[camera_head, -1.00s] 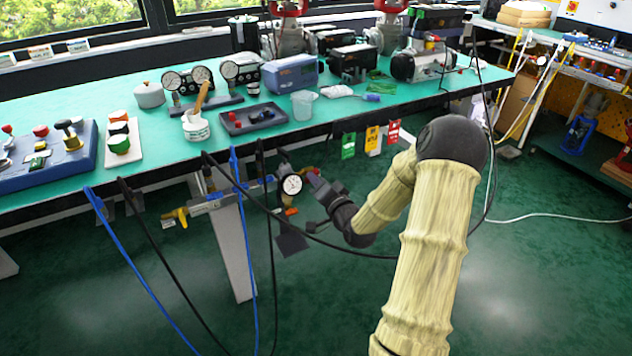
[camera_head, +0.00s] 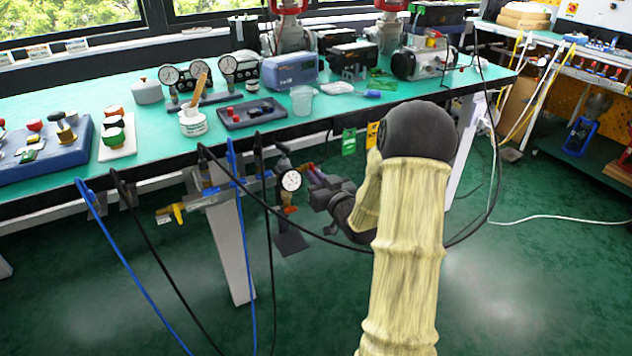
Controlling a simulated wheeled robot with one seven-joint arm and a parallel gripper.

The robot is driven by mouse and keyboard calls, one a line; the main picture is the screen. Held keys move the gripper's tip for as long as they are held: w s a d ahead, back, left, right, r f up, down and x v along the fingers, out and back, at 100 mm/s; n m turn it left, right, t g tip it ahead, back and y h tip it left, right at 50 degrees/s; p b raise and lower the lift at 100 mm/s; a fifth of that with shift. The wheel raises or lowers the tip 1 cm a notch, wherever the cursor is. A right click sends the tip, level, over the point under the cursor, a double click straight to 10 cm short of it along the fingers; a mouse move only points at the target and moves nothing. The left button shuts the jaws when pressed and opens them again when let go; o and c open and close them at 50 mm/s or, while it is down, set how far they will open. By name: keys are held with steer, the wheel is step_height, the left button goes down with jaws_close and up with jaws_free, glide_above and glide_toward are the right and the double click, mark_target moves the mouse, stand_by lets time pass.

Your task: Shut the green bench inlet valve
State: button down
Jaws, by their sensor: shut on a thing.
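Pipework (camera_head: 207,200) runs under the front edge of the bench. It carries a yellow lever (camera_head: 178,212) at its left end and a round white dial gauge (camera_head: 290,180) at its right. My gripper (camera_head: 314,178) is just right of the gauge, shut on a small reddish part there. The fingers mostly hide that part, and I cannot tell its full shape. No green valve handle shows clearly on the pipework. A green tag (camera_head: 349,141) hangs from the bench edge above my gripper.
Blue hoses (camera_head: 125,260) and black hoses (camera_head: 165,265) hang in front of the pipework. A black cable (camera_head: 325,243) loops past my wrist. A bench leg (camera_head: 235,255) stands below. The green bench top (camera_head: 150,125) holds instruments and trays. The floor at right is open.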

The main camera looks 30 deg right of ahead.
steer(key=shift+n, duration=0.5)
steer(key=c, duration=1.5)
jaws_free()
steer(key=s+b, duration=0.2)
steer(key=s, duration=0.2)
steer(key=s+b, duration=0.2)
steer(key=s, duration=0.2)
steer(key=s+b, duration=0.1)
steer(key=s, duration=0.3)
steer(key=shift+d+f+b, duration=0.2)
steer(key=shift+d+b, duration=0.05)
steer(key=shift+b, duration=0.15)
steer(key=shift+s+b, duration=0.15)
steer(key=shift+b, duration=0.25)
